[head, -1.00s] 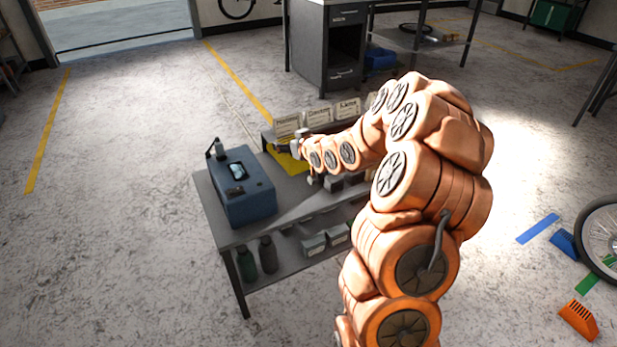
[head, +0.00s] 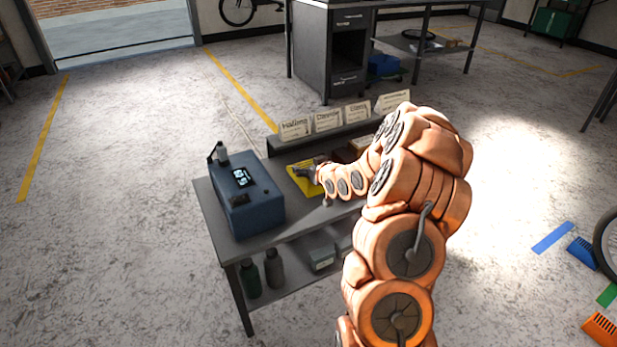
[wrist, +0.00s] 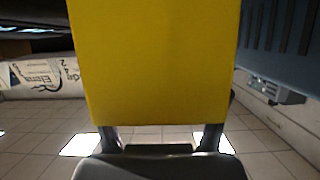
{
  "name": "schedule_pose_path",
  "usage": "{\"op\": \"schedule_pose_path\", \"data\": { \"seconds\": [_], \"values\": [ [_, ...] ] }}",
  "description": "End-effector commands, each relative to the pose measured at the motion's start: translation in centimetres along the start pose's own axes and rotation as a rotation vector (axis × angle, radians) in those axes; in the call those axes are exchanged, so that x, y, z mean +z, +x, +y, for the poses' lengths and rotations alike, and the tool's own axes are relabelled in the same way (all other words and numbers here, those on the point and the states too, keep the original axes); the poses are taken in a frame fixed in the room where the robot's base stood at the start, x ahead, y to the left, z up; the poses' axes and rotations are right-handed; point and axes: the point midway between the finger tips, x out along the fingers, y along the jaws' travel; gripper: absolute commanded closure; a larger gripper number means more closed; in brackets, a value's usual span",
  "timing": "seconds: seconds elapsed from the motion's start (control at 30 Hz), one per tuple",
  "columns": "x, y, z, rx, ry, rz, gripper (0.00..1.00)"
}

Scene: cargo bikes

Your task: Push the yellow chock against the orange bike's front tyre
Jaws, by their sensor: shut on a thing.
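My gripper (head: 306,173) is low over the grey table, pointing left. It is shut on a smooth yellow piece (wrist: 158,60), which I take to be the yellow chock. In the wrist view the piece fills the upper middle and hides the fingertips. In the head view the chock (head: 301,184) shows as a yellow patch under and around the gripper; whether it touches the tabletop is unclear. Part of a bike wheel (head: 609,247) is cut off at the right edge. I cannot tell whether it belongs to the orange bike.
A blue box (head: 250,208) with a display stands on the table (head: 290,232), left of the gripper. Name cards (head: 327,120) line the back shelf. Blue (head: 582,251) and orange (head: 602,328) wedges lie on the floor at right. Floor left of the table is clear.

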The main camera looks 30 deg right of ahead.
Motion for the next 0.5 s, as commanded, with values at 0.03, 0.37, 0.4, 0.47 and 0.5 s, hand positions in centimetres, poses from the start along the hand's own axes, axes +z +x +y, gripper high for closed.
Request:
{"op": "schedule_pose_path", "data": {
  "seconds": [0.03,0.37,0.4,0.47,0.5],
  "values": [
    [0.2,0.1,0.0,0.001,0.0,0.001,0.89],
    [3.2,1.4,0.1,0.001,0.0,0.003,0.89],
    [3.2,1.4,0.1,0.001,0.0,0.004,0.89],
    [3.2,1.4,0.1,0.002,-0.001,0.004,0.89],
    [3.1,1.4,0.1,0.001,-0.001,0.004,0.89]
  ]
}}
